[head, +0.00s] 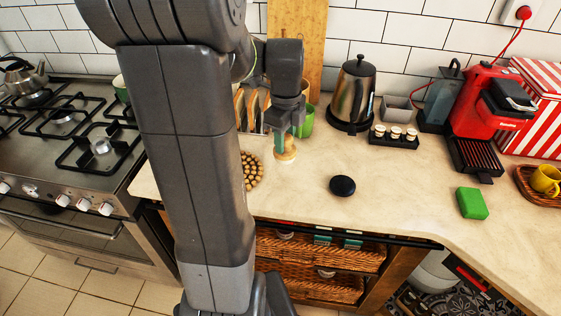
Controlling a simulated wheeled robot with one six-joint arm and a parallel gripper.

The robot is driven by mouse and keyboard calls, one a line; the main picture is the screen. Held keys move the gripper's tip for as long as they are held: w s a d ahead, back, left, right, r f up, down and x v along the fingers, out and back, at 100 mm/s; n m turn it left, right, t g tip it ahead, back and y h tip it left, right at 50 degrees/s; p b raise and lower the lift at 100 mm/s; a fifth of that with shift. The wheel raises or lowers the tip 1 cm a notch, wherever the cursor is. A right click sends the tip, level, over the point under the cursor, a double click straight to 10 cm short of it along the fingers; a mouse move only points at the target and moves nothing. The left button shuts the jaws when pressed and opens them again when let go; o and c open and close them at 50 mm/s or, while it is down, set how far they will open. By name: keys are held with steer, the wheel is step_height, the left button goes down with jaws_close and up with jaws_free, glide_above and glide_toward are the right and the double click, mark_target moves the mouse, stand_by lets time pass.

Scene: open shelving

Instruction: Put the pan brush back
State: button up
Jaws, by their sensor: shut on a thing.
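The pan brush (285,155) is upright, with a round pale wooden part at its lower end, above or on the counter; I cannot tell whether it touches. My gripper (283,137) points down and is shut on it from above. The fingers hide its upper part. A flat black round object (342,186) lies on the counter to the right of the brush. A green sponge (472,203) lies farther right.
My arm hides part of the counter (400,185). A beaded round trivet (252,171) lies left of the brush. A green mug (306,121), a toast rack (252,110), a kettle (355,90) and a small black tray of jars (394,136) stand behind. The front middle counter is mostly clear.

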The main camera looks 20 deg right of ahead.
step_height(320, 180, down, 8)
steer(key=shift+s+r, duration=0.1)
stand_by(0.4)
steer(key=o, duration=1)
steer(key=shift+o, duration=0.2)
step_height(320, 180, up, 12)
